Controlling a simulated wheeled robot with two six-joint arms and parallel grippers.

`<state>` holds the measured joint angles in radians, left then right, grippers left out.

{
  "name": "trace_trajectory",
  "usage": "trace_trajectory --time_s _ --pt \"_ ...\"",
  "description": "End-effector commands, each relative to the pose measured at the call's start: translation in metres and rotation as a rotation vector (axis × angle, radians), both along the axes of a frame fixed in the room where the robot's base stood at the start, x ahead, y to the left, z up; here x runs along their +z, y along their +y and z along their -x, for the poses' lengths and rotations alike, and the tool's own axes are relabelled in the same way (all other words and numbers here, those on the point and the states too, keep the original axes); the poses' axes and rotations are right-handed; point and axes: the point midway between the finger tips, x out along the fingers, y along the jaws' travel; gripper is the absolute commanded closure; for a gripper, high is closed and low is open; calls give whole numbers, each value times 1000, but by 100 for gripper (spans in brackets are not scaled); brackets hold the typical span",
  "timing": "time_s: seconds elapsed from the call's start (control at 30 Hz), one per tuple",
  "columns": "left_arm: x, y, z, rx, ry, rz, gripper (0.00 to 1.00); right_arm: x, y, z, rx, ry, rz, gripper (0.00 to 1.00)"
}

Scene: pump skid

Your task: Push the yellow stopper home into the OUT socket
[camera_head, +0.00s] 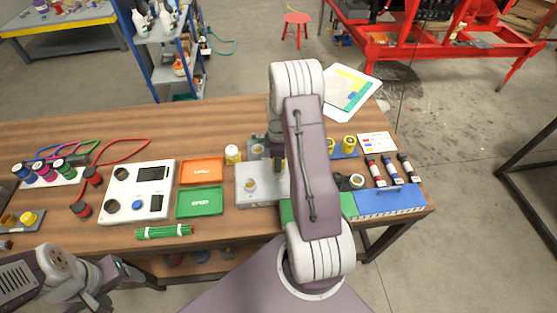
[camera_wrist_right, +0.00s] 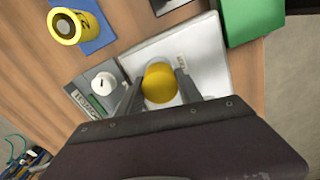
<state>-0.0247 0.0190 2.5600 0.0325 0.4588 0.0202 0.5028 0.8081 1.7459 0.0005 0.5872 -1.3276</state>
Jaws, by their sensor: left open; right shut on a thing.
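The yellow stopper (camera_wrist_right: 159,83) is round and sits between the two fingers of my right gripper (camera_wrist_right: 159,92), which are shut on it. It is over the pale block (camera_wrist_right: 207,55); whether it is in the socket, and how deep, I cannot tell. Small lettering beside it is too blurred to read. My left gripper (camera_head: 128,272) is open and empty, low at the left, away from the block.
A grey plate with a white knob (camera_wrist_right: 103,82) adjoins the block. Orange (camera_head: 202,171) and green (camera_head: 200,202) trays lie left of the block.

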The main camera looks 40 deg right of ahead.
Motion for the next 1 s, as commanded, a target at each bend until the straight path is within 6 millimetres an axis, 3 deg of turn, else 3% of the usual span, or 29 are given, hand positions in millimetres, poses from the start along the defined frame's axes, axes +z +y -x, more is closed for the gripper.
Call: trace_trajectory --time_s 0.1,0.13,0.2,0.57,0.9,1.0 --pt "0 0 0 0 0 0 32 0 0 0 0 1 -1 100" --pt "0 0 0 0 0 0 32 0 0 0 0 1 -1 52" --pt "0 0 0 0 0 0 32 0 0 0 0 1 -1 33" --pt "-1 0 0 0 0 0 32 4 0 0 0 -1 1 32" --pt "-7 0 0 0 0 0 32 73 0 -1 0 -4 2 32" --pt "-7 0 0 0 0 0 32 85 0 0 0 -1 1 32"
